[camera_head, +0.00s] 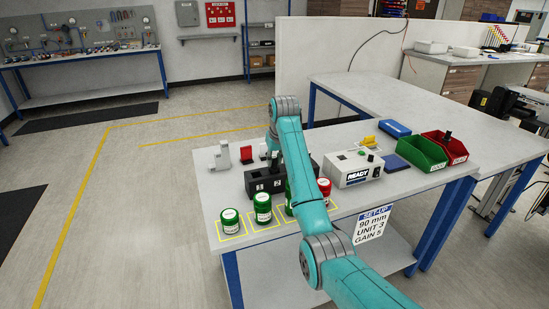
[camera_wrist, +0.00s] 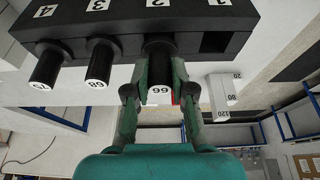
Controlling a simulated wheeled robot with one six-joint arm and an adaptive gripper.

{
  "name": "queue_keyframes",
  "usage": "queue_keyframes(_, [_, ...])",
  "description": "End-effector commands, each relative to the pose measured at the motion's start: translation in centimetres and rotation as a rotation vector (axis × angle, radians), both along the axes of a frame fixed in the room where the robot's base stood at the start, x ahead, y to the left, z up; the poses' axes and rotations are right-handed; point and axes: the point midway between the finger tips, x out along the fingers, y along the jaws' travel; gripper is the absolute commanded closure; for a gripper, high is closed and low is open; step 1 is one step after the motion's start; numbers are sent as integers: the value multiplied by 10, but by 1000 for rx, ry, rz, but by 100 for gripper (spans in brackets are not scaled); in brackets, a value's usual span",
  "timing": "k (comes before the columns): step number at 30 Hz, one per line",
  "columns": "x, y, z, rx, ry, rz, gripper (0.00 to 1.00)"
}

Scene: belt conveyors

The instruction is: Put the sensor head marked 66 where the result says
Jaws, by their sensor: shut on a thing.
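The sensor head marked 66 (camera_wrist: 160,75) is a black cylinder with a white end label, sitting in slot 2 of the black rack (camera_wrist: 75,20). My gripper (camera_wrist: 160,98) is shut on it, one green finger on each side. Slot 1 is empty. Slots 3 and 4 hold two other black heads (camera_wrist: 100,62) (camera_wrist: 47,66). The rack (camera_head: 256,184) also shows in the head view, partly behind my arm, which hides the gripper. The grey instrument box (camera_head: 357,174) reads READY. The set-up card (camera_head: 373,223) reads 90 mm, UNIT 3, GAIN 5.
Several green- and red-lidded jars (camera_head: 263,207) stand near the bench's front edge. A grey stepped block (camera_head: 222,157) and a red block (camera_head: 246,154) stand behind the rack. A green bin (camera_head: 416,153) and a red bin (camera_head: 449,148) are right. A black piece lies in the red bin.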

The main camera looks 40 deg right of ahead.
Motion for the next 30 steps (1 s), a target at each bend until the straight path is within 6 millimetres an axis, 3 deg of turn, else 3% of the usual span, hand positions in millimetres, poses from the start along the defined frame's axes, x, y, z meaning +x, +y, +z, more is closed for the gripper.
queue_keyframes(30, [0,0,-8,0,0,0,100])
